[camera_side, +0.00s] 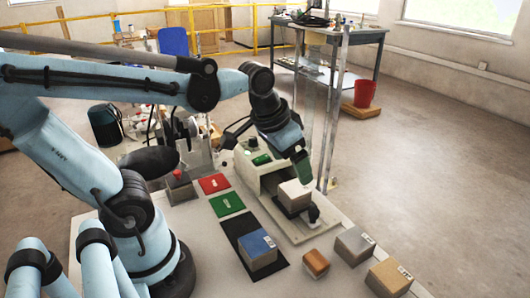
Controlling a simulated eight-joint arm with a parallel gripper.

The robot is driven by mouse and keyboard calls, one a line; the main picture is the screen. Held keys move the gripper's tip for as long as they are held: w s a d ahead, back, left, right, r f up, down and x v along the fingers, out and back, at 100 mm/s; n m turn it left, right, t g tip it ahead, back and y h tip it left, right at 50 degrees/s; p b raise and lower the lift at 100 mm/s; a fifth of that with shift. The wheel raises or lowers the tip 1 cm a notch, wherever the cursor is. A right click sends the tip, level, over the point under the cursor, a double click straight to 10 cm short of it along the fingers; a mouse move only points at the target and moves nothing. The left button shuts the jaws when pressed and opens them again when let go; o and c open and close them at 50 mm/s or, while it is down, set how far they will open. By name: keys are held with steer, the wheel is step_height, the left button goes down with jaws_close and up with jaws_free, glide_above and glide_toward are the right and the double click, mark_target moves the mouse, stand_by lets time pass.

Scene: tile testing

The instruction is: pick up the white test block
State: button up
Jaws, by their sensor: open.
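A white block (294,194), pale on top with a greyer front, sits on the small platform of the testing machine (262,180). My arm comes in from the left and bends down over the machine. My gripper (302,168) is open, just above the white block and close to its top back edge. I cannot tell whether it touches the block. The fingertips are small and hard to make out. The block's far side is hidden.
A blue-topped block (257,250) sits on a black mat (232,226). An orange-brown block (316,263), a grey block (354,245) and a tan block (388,278) stand at the front right. Red (214,184) and green (227,203) pads lie left. A clear upright panel (316,100) stands behind the machine.

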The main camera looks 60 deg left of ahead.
mark_target(295, 188)
steer(key=shift+w+a+g, duration=1.45)
steer(key=shift+w+g, duration=0.65)
steer(key=shift+g, duration=0.2)
steer(key=shift+a+f, duration=0.1)
steer(key=shift+f, duration=6.15)
steer(key=shift+c, duration=0.2)
steer(key=c, duration=1.4)
steer(key=shift+c, duration=0.2)
